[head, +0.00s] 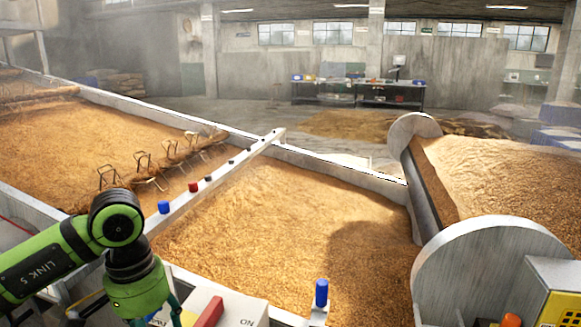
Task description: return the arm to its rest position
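My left arm comes in from the lower left, green and black with "LINK 5" written on it. It bends at a black joint, and its green wrist points down at the bottom edge. The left gripper itself is below the frame, so its fingers and anything in them are hidden. My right arm and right gripper do not show. The arm hangs over the near edge of the grain bed (285,235), close to a control box with a red handle (208,312).
A pale beam (225,175) with red and blue knobs crosses the bed. A blue-topped post (321,293) stands at the near edge. A large drum (490,265) heaped with grain and a yellow panel (560,290) are at right. Workbenches (355,92) stand far back.

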